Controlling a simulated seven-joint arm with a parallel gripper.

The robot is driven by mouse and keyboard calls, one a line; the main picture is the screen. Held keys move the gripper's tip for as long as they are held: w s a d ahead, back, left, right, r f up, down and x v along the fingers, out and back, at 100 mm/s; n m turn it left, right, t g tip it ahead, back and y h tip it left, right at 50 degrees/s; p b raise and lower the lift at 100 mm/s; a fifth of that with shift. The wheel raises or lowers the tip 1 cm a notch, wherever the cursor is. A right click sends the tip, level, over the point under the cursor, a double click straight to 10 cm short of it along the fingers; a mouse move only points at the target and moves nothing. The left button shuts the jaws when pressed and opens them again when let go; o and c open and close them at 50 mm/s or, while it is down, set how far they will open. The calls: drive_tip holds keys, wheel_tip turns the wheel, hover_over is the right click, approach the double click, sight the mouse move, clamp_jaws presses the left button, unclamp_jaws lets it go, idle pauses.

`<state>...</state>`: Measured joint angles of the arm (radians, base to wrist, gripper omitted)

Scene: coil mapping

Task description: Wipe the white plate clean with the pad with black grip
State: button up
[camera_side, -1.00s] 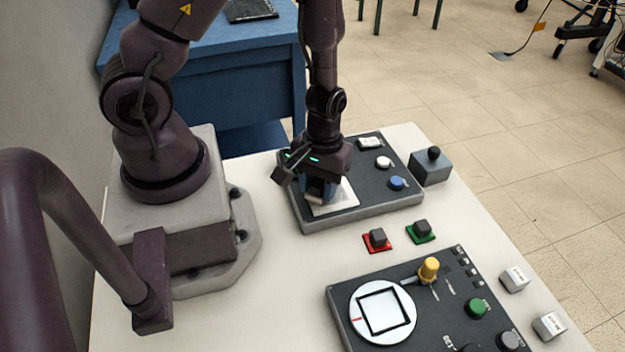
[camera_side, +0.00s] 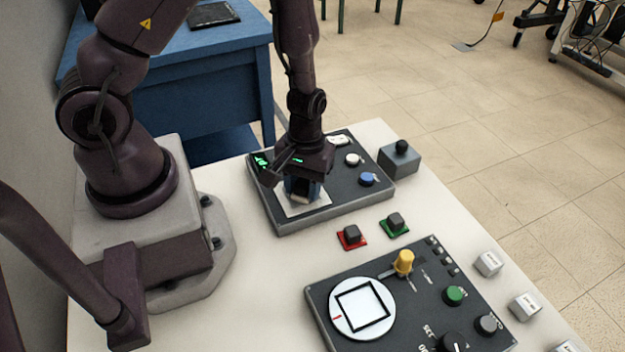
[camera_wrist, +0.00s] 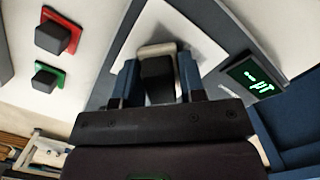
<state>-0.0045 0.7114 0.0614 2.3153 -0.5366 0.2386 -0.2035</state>
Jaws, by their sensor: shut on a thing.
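The white plate (camera_side: 322,201) lies flat on the dark panel at the back of the table. It also shows in the wrist view (camera_wrist: 205,45) as a pale tilted square. My gripper (camera_side: 302,194) points down over the plate. In the wrist view its two blue fingers (camera_wrist: 157,82) are shut on the black grip (camera_wrist: 157,72) of the pad. The pad's pale base (camera_wrist: 158,49) shows just beyond the grip and seems to be on or very close to the plate. My gripper hides part of the plate, and I cannot make out any marks on it.
The dark panel (camera_side: 350,205) also carries a white button (camera_side: 353,159) and a blue button (camera_side: 367,179). Black cubes stand on red (camera_side: 351,237) and green (camera_side: 395,223) squares. A joystick box (camera_side: 400,160) stands to the right. A second panel (camera_side: 330,337) lies in front.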

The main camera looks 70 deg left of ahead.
sight(281, 199)
drive_tip(key=shift+s, duration=0.5)
drive_tip(key=shift+s+r, duration=0.2)
drive_tip(key=shift+s, duration=0.15)
drive_tip(key=shift+s+a+f, duration=0.1)
drive_tip(key=shift+s+a, duration=0.15)
drive_tip(key=shift+s, duration=0.3)
drive_tip(key=shift+s+a+f, duration=0.1)
drive_tip(key=shift+s+a, duration=0.1)
drive_tip(key=shift+s, duration=0.35)
drive_tip(key=shift+w+r, duration=0.2)
drive_tip(key=shift+w, duration=0.75)
drive_tip(key=shift+w+r, duration=0.15)
drive_tip(key=shift+w, duration=0.8)
drive_tip(key=shift+w+f, duration=0.2)
drive_tip(key=shift+w, duration=1.3)
drive_tip(key=shift+s+f, duration=0.1)
drive_tip(key=shift+f, duration=0.1)
drive_tip(key=shift+s, duration=3.1)
drive_tip(key=shift+s+r, duration=0.15)
drive_tip(key=shift+s, duration=0.15)
drive_tip(key=shift+w+r, duration=0.15)
drive_tip(key=shift+r, duration=0.45)
wheel_tip(281, 199, up, 6)
drive_tip(key=shift+r, duration=0.25)
drive_tip(key=shift+d, duration=0.1)
